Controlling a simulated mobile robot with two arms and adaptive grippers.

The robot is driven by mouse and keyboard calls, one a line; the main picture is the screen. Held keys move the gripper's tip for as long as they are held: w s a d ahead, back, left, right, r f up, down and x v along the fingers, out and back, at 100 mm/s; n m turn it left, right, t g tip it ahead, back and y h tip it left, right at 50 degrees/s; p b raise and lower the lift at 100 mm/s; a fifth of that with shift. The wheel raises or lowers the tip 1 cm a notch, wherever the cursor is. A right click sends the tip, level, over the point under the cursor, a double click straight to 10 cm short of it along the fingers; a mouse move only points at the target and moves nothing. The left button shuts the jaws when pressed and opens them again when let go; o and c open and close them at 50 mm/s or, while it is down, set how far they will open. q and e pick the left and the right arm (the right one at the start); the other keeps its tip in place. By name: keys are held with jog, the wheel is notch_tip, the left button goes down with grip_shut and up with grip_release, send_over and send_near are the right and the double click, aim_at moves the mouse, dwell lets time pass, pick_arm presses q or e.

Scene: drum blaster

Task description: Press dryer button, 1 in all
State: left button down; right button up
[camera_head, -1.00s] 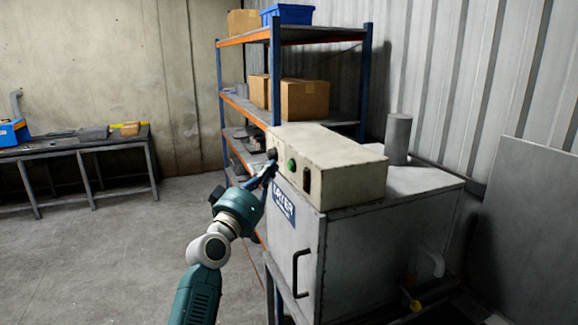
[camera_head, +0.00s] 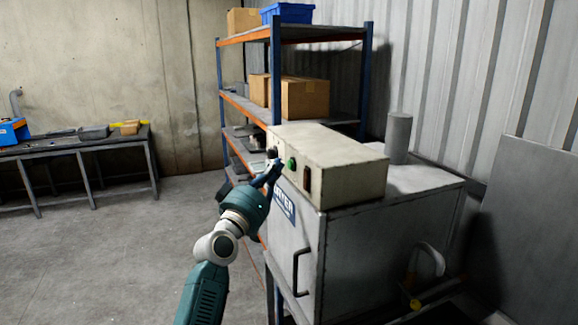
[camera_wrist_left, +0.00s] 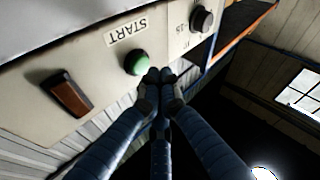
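The dryer (camera_head: 300,240) is a grey cabinet with a handled door and a beige control box (camera_head: 340,170) on top. A green round button (camera_head: 291,163) sits on the box's front face. It also shows in the left wrist view (camera_wrist_left: 137,63), below a START label. My left gripper (camera_head: 277,166) is at the panel beside the green button. In the left wrist view its fingers (camera_wrist_left: 160,76) are closed together with nothing between them. The tips are just right of the button and slightly lower; I cannot tell whether they touch it. My right gripper is not in view.
A dark red rocker switch (camera_wrist_left: 68,93) and a black knob (camera_wrist_left: 202,19) flank the button on the panel. A blue and orange shelf (camera_head: 247,100) with boxes stands behind the dryer. A workbench (camera_head: 75,150) is at the left. The floor between is clear.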

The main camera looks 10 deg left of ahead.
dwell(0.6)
pick_arm(q)
jog(key=shift+w+d, duration=0.1)
jog(key=shift+d, duration=0.05)
jog(key=shift+w+d, duration=0.15)
jog(key=shift+d, duration=0.05)
